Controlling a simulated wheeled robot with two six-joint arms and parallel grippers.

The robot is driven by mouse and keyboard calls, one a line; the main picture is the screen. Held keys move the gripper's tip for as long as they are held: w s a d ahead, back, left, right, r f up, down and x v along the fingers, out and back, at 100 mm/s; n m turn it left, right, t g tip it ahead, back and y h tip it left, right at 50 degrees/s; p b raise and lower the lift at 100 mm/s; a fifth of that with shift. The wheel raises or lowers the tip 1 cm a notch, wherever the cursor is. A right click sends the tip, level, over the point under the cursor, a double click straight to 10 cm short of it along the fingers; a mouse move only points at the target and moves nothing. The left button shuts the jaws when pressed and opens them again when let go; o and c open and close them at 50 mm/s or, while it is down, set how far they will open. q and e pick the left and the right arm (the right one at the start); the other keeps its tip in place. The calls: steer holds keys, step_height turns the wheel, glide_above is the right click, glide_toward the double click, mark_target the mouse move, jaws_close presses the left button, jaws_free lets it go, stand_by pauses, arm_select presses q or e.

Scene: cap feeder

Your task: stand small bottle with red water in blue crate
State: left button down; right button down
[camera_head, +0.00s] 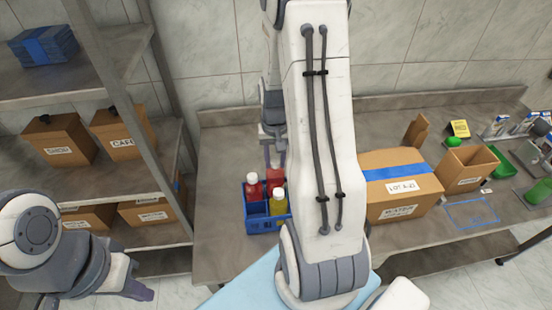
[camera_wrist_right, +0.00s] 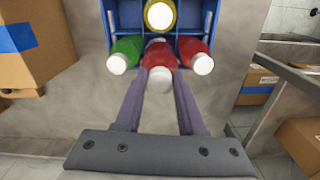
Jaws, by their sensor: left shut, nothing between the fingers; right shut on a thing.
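The blue crate (camera_head: 262,224) stands on the bench and also shows at the top of the right wrist view (camera_wrist_right: 216,8). My right gripper (camera_wrist_right: 160,85) is shut on a red bottle with a white cap (camera_wrist_right: 161,66), which is in the crate's back row in the head view (camera_head: 275,174). I cannot tell whether its base rests on the crate floor. Another red bottle (camera_wrist_right: 195,53) and a green bottle (camera_wrist_right: 124,53) flank it; a yellow bottle (camera_wrist_right: 160,15) is in front. My left gripper (camera_head: 140,290) is shut and empty, low at the left, away from the crate.
My right arm covers the bench right of the crate. Cardboard boxes (camera_head: 398,190) stand further right, with green bins (camera_head: 503,160) beyond. A metal shelf (camera_head: 140,75) with boxes is at the left. The bench left of the crate is clear.

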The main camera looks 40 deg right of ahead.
mark_target(275, 172)
steer(key=shift+f+b, duration=1.05)
steer(key=shift+f, duration=0.8)
steer(key=shift+f+b, duration=0.7)
steer(key=shift+f, duration=0.2)
steer(key=shift+c, duration=2.1)
jaws_free()
steer(key=c, duration=0.4)
steer(key=shift+o, duration=0.2)
steer(key=shift+r, duration=0.15)
step_height(275, 172, up, 11)
steer(key=p, duration=1)
